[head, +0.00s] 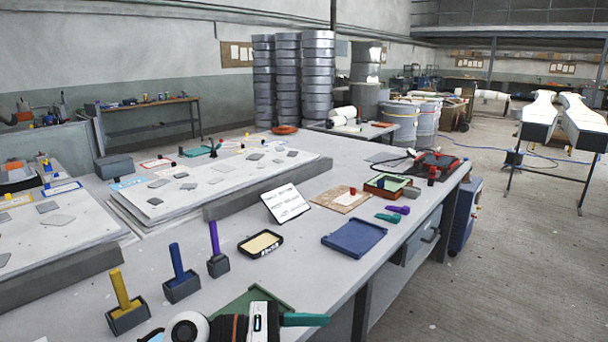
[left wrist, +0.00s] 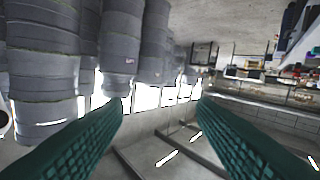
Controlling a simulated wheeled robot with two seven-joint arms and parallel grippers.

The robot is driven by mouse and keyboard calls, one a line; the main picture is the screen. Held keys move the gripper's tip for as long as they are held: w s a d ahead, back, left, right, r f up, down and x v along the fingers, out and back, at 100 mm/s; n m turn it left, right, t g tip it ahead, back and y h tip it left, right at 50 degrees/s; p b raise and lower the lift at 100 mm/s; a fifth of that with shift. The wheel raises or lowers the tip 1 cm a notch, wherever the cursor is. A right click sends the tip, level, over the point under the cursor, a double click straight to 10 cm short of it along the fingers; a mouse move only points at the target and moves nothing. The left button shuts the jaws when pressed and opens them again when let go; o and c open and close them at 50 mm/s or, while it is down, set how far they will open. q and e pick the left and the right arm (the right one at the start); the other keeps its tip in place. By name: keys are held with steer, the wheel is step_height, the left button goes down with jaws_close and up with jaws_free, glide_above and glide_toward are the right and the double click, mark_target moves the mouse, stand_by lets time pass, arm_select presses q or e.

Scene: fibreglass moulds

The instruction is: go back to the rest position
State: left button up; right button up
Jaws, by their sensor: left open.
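My left gripper (head: 306,320) is at the bottom middle of the head view, above the near part of the grey workbench (head: 315,228). Its teal fingers point right, and one overlaps the other from this side. A green tray (head: 276,294) shows partly behind it; I cannot tell whether they touch. In the left wrist view the two fingers of the left gripper (left wrist: 160,104) stand wide apart with nothing between them. My right gripper is in neither view.
Open floor (head: 500,260) is to the right.

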arm_select(q)
steer(key=w+a+r+n+t+y, duration=0.2)
steer(key=a+n+t, duration=0.2)
steer(key=n+t, duration=0.65)
steer(key=w+a+r+n+t+y, duration=0.15)
steer(key=a+n+t, duration=0.45)
steer(key=n, duration=0.8)
steer(key=s+a+f+n+g+y, duration=0.25)
steer(key=a+f+n+y, duration=0.25)
steer(key=f+n+y, duration=0.3)
steer(key=s+a+f+n+g+y, duration=0.25)
steer(key=a+f+n+y, duration=0.45)
steer(key=n, duration=0.4)
steer(key=s+f+n+g+h, duration=0.1)
steer(key=s+f+n+g, duration=0.2)
steer(key=s+f+g, duration=0.5)
steer(key=s+f+n+g+h, duration=0.1)
steer(key=s+f+n+g, duration=0.15)
steer(key=s+f, duration=0.9)
steer(key=f, duration=0.9)
steer(key=s+f, duration=0.2)
steer(key=f, duration=0.8)
steer(key=s+a+f+g, duration=0.1)
steer(key=s+a+f, duration=0.2)
steer(key=s+f, duration=1.3)
steer(key=shift+s+f+g+y, duration=0.2)
steer(key=shift+f+g+y, duration=0.15)
steer(key=shift+g, duration=0.05)
